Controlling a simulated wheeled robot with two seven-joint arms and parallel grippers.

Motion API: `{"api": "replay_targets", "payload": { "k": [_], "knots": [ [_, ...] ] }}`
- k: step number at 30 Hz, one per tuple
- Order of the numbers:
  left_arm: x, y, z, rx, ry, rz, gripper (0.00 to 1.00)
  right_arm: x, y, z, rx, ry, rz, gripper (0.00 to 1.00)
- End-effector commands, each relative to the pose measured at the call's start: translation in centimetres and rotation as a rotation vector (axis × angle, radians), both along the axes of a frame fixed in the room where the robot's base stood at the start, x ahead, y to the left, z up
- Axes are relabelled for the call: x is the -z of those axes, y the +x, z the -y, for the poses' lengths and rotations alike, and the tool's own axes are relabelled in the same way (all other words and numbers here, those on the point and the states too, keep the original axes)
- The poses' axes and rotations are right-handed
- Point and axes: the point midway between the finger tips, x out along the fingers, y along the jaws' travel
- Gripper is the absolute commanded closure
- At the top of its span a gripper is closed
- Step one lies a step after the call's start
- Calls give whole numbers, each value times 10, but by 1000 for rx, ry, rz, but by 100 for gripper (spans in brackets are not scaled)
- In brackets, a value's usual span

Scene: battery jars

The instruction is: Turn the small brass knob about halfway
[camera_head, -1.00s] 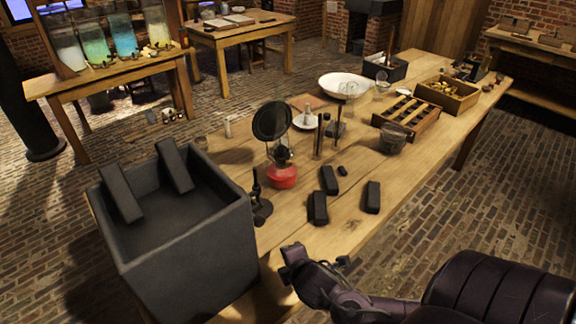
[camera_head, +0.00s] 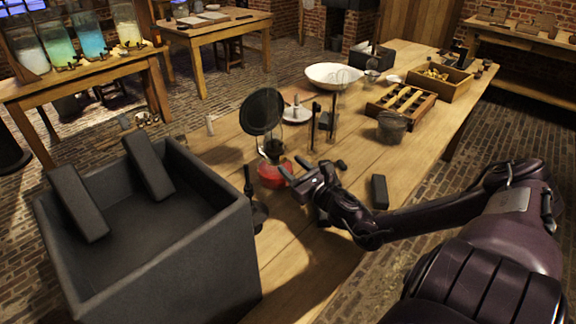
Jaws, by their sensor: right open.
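A lamp with a red base (camera_head: 272,176) and a round dark disc (camera_head: 262,111) stands on the wooden table. A small dark burner part sits above its base; a brass knob is too small to make out there. My right gripper (camera_head: 293,170) is open and empty, close to the right side of the red base, its fingers pointing at the lamp. I cannot tell whether it touches. My left gripper is not in view.
A large dark grey bin (camera_head: 200,255) with two dark slabs in it stands at front left. A dark upright stand (camera_head: 256,205) is between bin and lamp. Thin black posts (camera_head: 315,128) rise behind my gripper. A dark block (camera_head: 379,191) lies right of it.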

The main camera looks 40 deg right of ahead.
Motion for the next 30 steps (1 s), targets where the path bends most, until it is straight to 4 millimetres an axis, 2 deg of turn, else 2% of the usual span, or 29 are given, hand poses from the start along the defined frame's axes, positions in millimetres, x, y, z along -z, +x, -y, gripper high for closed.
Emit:
{"api": "replay_targets", "payload": {
  "k": [6, 16, 25, 30],
  "knots": [
    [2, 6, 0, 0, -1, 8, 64, 0, 21, 3, 2, 2, 2, 59],
    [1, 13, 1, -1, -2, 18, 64, 1, 23, 3, 0, 2, -2, 60],
    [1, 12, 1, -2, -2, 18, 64, 1, 23, 3, 0, 2, -2, 100],
    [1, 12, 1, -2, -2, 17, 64, 0, 23, 3, 0, 6, -1, 100]
  ]
}}
